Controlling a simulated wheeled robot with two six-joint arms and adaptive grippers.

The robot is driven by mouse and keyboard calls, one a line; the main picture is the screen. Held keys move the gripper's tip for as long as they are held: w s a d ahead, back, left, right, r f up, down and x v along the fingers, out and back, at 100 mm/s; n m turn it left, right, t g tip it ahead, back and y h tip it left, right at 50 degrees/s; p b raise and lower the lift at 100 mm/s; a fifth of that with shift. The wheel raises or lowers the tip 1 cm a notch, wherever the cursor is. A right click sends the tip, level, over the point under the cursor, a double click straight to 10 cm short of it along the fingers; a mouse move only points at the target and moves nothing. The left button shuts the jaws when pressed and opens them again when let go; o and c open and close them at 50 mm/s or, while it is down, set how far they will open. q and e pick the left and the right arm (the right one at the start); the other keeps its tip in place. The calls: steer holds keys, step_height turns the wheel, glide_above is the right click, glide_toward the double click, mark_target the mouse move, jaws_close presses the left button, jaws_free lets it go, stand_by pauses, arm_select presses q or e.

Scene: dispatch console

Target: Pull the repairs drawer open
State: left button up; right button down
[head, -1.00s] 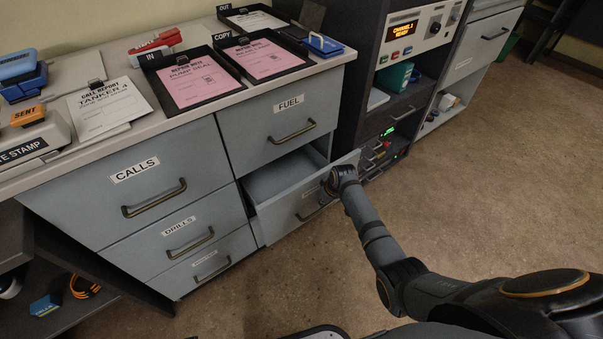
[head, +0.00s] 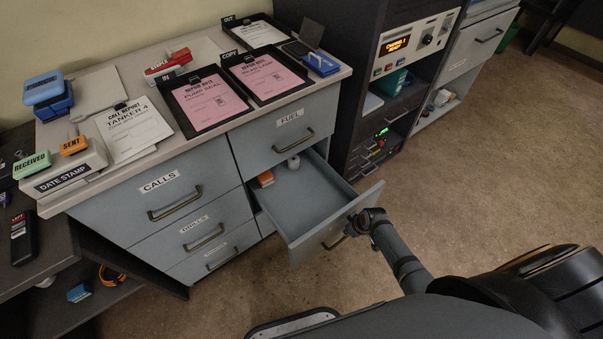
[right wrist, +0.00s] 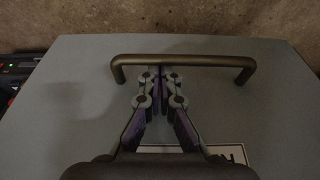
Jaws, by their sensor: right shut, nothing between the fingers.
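The pulled-out grey drawer (head: 308,248) below the fuel drawer (head: 283,137) stands well open, its inside showing. A small white cylinder (head: 293,162) and an orange item (head: 265,179) lie at its back. Its dark bar handle (right wrist: 205,61) crosses the right wrist view. Its label (right wrist: 230,153) is mostly covered, so I cannot read the whole word. My right gripper (right wrist: 161,72) is shut and empty, its fingertips at the handle bar, left of its middle. I cannot tell if they touch it. In the head view my right wrist hides most of the fingers. My left gripper is not in view.
The calls drawer (head: 168,198) and two lower drawers at left are shut. The counter above holds paper trays and stamps. A dark radio rack (head: 357,130) stands right of the open drawer. The brown floor (head: 480,180) at right is clear.

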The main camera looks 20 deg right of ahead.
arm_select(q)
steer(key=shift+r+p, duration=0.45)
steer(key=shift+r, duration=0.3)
arm_select(e)
steer(key=shift+s+d, duration=0.25)
steer(key=shift+s, duration=0.45)
steer(key=shift+s+d, duration=0.25)
steer(key=shift+s, duration=0.4)
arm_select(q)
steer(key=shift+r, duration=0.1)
